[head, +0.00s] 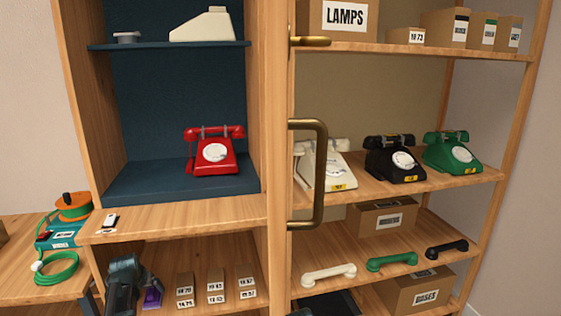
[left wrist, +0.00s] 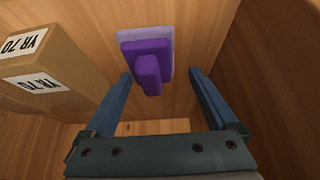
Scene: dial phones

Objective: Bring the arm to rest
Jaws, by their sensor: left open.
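My left gripper (head: 142,284) reaches into the lower left shelf compartment from below in the head view. In the left wrist view its two blue fingers (left wrist: 160,92) stand apart with nothing held between them. A purple block with a raised grip and a paler base (left wrist: 148,68) lies just beyond and between the fingertips. The same purple block shows beside the gripper in the head view (head: 153,297), partly hidden. I cannot tell whether the fingers touch it. My right gripper is not in view.
Several small labelled boxes (head: 216,288) stand right of the gripper; one labelled box (left wrist: 50,75) is close to its left finger in the wrist view. Wooden cabinet walls enclose the compartment. A red phone (head: 215,155) sits above, and a brass door handle (head: 320,175) projects at the middle.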

